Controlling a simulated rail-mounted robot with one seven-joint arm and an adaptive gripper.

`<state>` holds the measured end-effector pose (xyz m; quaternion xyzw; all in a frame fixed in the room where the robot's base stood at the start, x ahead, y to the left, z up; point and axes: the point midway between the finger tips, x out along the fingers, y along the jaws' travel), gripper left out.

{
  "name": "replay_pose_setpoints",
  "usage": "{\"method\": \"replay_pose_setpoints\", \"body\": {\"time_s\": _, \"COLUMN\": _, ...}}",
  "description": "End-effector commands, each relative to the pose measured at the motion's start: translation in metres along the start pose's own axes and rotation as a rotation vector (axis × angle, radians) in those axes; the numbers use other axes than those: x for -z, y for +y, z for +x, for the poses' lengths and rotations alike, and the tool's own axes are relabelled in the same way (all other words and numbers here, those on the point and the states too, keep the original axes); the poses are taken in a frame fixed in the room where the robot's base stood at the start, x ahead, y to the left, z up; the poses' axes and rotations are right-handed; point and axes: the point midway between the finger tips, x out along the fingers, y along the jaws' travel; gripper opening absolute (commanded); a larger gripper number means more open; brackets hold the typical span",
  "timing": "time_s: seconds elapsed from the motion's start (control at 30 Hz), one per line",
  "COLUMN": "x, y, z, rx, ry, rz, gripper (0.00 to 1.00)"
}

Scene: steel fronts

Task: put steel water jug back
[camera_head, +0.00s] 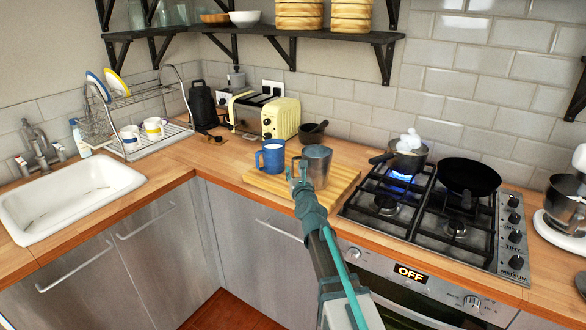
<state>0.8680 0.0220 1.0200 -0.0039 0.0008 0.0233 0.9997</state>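The steel water jug (318,162) is a grey metal vessel at the wooden cutting board (262,184), upright, right of a blue mug (273,154). I cannot tell whether its base rests on the board or is slightly above it. My gripper (298,172) is at the jug's near left side and overlaps it in the picture. The fingers are small and seen from behind, so I cannot tell whether they are closed on the jug. My wrist hides the lower part of the jug.
A gas hob (425,215) lies to the right, with a lit burner under a saucepan (408,158) and a black frying pan (468,176). A yellow toaster (275,118) and dark mortar (312,133) stand behind. A shelf (300,36) with bowls hangs above. Sink (75,195) and dish rack are left.

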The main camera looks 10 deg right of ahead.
Motion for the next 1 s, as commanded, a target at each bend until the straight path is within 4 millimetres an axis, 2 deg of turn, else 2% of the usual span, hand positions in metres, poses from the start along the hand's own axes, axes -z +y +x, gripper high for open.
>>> {"method": "replay_pose_setpoints", "body": {"time_s": 0.03, "x": 0.0, "y": 0.0, "z": -0.016, "rx": 0.0, "ry": 0.0, "rz": -0.001, "gripper": 0.31}}
{"method": "replay_pose_setpoints", "body": {"time_s": 0.2, "x": 0.0, "y": 0.0, "z": -0.052, "rx": 0.0, "ry": 0.0, "rz": 0.0, "gripper": 0.31}}
{"method": "replay_pose_setpoints", "body": {"time_s": 0.4, "x": 0.0, "y": 0.0, "z": -0.074, "rx": 0.0, "ry": 0.0, "rz": 0.001, "gripper": 0.31}}
{"method": "replay_pose_setpoints", "body": {"time_s": 0.57, "x": 0.0, "y": 0.0, "z": -0.08, "rx": 0.0, "ry": 0.0, "rz": -0.001, "gripper": 0.31}}
{"method": "replay_pose_setpoints", "body": {"time_s": 0.9, "x": 0.0, "y": 0.0, "z": -0.08, "rx": 0.0, "ry": 0.0, "rz": -0.003, "gripper": 0.31}}
{"method": "replay_pose_setpoints", "body": {"time_s": 1.0, "x": 0.0, "y": 0.0, "z": -0.08, "rx": -0.002, "ry": 0.002, "rz": -0.05, "gripper": 0.31}}
